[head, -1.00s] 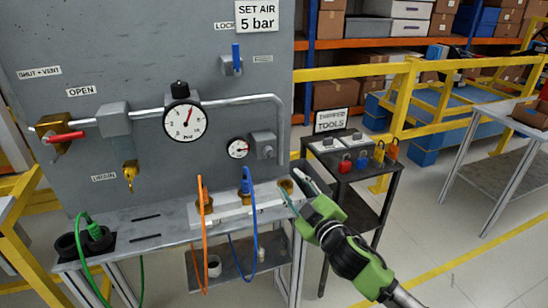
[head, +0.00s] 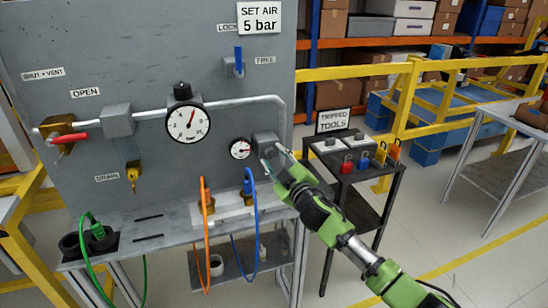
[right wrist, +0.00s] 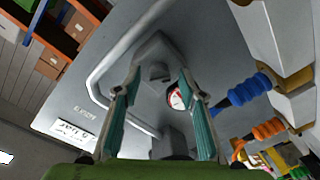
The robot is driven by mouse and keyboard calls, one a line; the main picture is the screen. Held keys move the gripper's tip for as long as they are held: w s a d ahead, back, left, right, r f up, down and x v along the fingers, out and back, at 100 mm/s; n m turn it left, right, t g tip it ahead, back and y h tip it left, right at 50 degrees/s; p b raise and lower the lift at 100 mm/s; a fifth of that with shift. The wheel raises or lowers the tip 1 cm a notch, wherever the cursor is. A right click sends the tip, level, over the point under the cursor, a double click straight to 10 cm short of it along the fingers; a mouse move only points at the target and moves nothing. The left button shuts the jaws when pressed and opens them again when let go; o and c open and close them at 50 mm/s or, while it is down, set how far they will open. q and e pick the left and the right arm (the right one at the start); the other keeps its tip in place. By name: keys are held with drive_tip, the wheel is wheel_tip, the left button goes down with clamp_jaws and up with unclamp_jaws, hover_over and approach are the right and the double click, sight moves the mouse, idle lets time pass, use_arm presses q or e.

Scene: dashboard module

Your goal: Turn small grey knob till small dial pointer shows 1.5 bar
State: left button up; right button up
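The small dial (head: 240,149) is on the grey panel, white-faced with a red pointer directed roughly to the right; its scale is too small to read. It also shows in the right wrist view (right wrist: 177,98). The grey block with the small grey knob (head: 263,140) is just right of the dial, partly hidden by my gripper. In the right wrist view the knob (right wrist: 158,72) lies between my fingertips. My right gripper (head: 272,156) is open in front of it, its fingers (right wrist: 160,82) on either side, contact unclear. My left gripper is not in view.
A large dial (head: 188,123) and a pipe are on the panel to the left. Blue hose (head: 249,182) and orange hose (head: 205,205) fittings stand on the ledge below. A tripped-tools stand (head: 360,160) is to the right of the panel.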

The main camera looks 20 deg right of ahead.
drive_tip(key=shift+w, duration=0.3)
clamp_jaws()
